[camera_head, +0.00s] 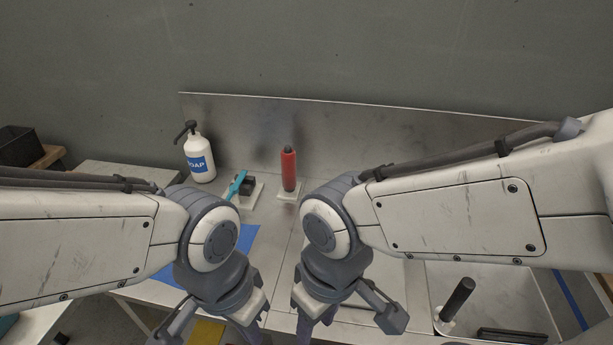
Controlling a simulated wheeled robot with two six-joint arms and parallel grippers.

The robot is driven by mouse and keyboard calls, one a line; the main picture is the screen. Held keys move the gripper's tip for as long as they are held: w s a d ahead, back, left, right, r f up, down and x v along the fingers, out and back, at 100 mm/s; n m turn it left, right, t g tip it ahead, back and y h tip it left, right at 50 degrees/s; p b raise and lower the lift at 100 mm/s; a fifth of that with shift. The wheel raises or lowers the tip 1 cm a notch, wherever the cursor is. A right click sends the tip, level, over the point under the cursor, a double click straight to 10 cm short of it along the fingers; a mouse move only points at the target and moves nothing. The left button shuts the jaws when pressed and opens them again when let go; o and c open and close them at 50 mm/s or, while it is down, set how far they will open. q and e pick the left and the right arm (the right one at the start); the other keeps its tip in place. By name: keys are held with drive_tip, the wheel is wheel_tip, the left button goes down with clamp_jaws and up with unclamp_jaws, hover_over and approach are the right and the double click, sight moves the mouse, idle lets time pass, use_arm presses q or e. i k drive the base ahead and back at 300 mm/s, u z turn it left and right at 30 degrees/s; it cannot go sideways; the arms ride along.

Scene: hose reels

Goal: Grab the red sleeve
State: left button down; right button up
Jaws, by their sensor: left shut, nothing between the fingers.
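The red sleeve (288,169) stands upright on a dark post with a small white base, at the back of the metal counter near the middle of the view. My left gripper (250,334) is low in the view, in front of the sleeve and to its left; it is shut and empty, with its tips cut off by the lower edge. My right gripper (305,326) is low in the view too, a little right of the sleeve and well in front of it. Its fingertips are cut off, so its opening is unclear. Neither gripper touches the sleeve.
A white soap bottle (200,158) with a dark pump stands at the back left. A teal-handled tool (237,185) rests on a small stand left of the sleeve. A black upright post (457,300) is at right. A raised metal panel (360,130) runs behind the counter.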

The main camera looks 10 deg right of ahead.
sight(289, 160)
drive_tip(key=u, duration=0.2)
drive_tip(key=k, duration=0.5)
drive_tip(key=u, duration=1.05)
drive_tip(key=k, duration=0.95)
drive_tip(key=u, duration=0.7)
drive_tip(key=i, duration=1.1)
drive_tip(key=z, duration=0.7)
drive_tip(key=i, duration=0.75)
drive_tip(key=z, duration=1.25)
drive_tip(key=i, duration=0.45)
drive_tip(key=z, duration=0.55)
